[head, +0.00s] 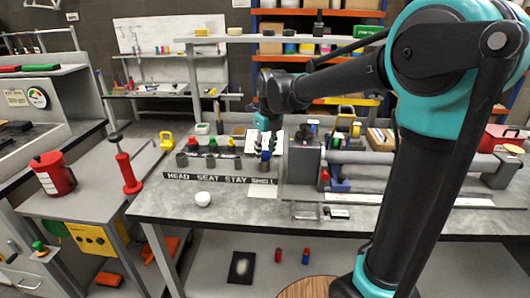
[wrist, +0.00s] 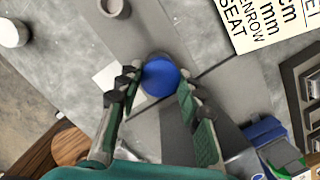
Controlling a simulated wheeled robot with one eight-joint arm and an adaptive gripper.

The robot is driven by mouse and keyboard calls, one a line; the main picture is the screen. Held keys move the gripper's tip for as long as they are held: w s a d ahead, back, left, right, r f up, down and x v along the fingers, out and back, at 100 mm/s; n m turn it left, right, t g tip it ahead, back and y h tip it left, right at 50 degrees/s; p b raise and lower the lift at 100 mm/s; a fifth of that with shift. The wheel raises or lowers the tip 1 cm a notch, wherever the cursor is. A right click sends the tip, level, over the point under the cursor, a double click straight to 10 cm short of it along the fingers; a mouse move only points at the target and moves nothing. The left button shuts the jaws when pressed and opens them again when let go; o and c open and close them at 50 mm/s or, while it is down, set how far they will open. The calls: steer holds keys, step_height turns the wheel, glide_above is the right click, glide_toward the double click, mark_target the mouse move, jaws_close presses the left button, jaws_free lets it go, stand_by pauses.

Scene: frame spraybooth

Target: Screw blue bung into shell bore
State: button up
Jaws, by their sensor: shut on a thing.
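My gripper (head: 267,142) is over the middle of the bench, above the row of dark cups. In the wrist view its fingers (wrist: 158,88) are shut on the blue bung (wrist: 160,76), whose round face shows between the fingertips. In the head view the blue bung (head: 265,156) shows small below the fingers, near the SHELL end of the lettered strip (head: 220,179). I cannot tell whether it touches anything beneath it. I cannot make out the shell bore for sure; the bung and fingers hide what lies directly below.
Dark cups (head: 182,160) stand behind the strip. A grey block (head: 304,160) and long tube (head: 400,158) lie to the right.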

steer(key=o, duration=0.8)
steer(key=n, duration=0.3)
steer(key=n+g, duration=0.1)
steer(key=n, duration=0.3)
steer(key=shift+w+y, duration=0.1)
steer(key=shift+y, duration=0.2)
steer(key=n+g, duration=0.1)
steer(key=n, duration=0.5)
steer(key=shift+n, duration=0.4)
steer(key=n, duration=0.3)
steer(key=shift+w+n+g, duration=0.1)
steer(key=shift+n+g, duration=0.2)
steer(key=n, duration=0.3)
steer(key=shift+n+h, duration=0.3)
steer(key=shift+h, duration=0.1)
steer(key=n, duration=0.3)
steer(key=n+h, duration=0.1)
steer(key=n, duration=0.2)
steer(key=shift+a+n+g, duration=0.1)
steer(key=shift+n+g, duration=0.2)
